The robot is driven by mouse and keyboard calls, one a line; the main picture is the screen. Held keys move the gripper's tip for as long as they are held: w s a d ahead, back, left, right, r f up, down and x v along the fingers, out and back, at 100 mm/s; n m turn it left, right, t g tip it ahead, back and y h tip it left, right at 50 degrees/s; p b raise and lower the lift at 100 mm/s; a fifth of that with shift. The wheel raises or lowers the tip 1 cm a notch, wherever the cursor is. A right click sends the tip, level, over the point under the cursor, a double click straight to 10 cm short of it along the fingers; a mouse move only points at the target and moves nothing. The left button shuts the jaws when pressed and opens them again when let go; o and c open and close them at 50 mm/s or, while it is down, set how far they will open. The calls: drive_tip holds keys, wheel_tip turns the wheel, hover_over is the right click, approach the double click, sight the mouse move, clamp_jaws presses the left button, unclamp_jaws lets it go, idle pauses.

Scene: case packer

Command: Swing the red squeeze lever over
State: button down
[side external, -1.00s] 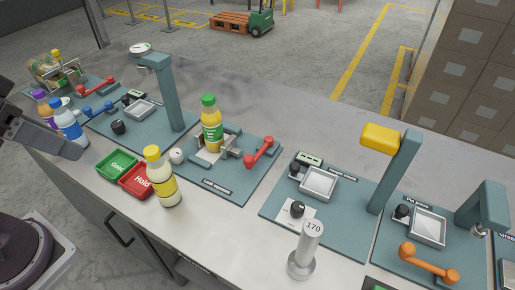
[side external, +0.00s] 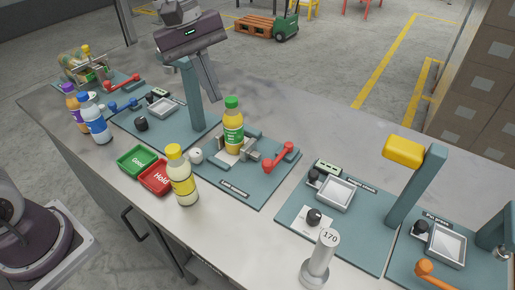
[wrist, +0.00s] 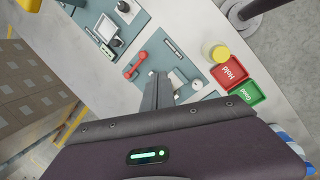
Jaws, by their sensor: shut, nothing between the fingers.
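The red squeeze lever (side external: 280,157) lies at the right side of the middle teal station plate (side external: 250,187), slanting up to the right. Beside it, a yellow-orange bottle with a green cap (side external: 233,127) stands upright between grey jaws (side external: 251,149). In the wrist view the red lever (wrist: 134,63) shows to the left of my fingertips, apart from them. My gripper (side external: 213,98) is shut and empty, raised behind and left of the bottle. The fingers (wrist: 158,78) hide part of the station in the wrist view. Another red lever (side external: 122,84) sits on the far-left station.
A teal post (side external: 192,100) stands near my gripper. A yellow-headed post (side external: 404,152) stands to the right. A pale yellow bottle (side external: 183,178), green tray (side external: 137,159) and red tray (side external: 156,178) are in front. Bare bench lies behind the lever.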

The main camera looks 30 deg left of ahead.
sight(267, 161)
drive_tip(key=w+d+f+n+g+h, duration=0.1)
drive_tip(key=w+d+f+n, duration=0.1)
drive_tip(key=w+f+n, duration=0.2)
drive_tip(key=w+f, duration=0.3)
drive_tip(key=f, duration=0.2)
drive_tip(key=shift+w+f+n+g, duration=0.3)
drive_tip(key=shift+n, duration=0.1)
drive_tip(key=x, duration=1)
drive_tip(key=shift+s+d, duration=0.1)
drive_tip(key=shift+d, duration=0.05)
drive_tip(key=shift+s+d+n+t, duration=0.15)
drive_tip(key=shift+d+n+t, duration=0.1)
drive_tip(key=shift+d+n, duration=0.45)
drive_tip(key=shift+s+d+n+t, duration=0.15)
drive_tip(key=shift+d+n+t, duration=0.1)
drive_tip(key=shift+d+n, duration=0.5)
drive_tip(key=shift+w+d+n+t, duration=0.15)
drive_tip(key=shift+d+n+t, duration=0.45)
drive_tip(key=shift+d+n, duration=1.05)
drive_tip(key=shift+d+r, duration=0.1)
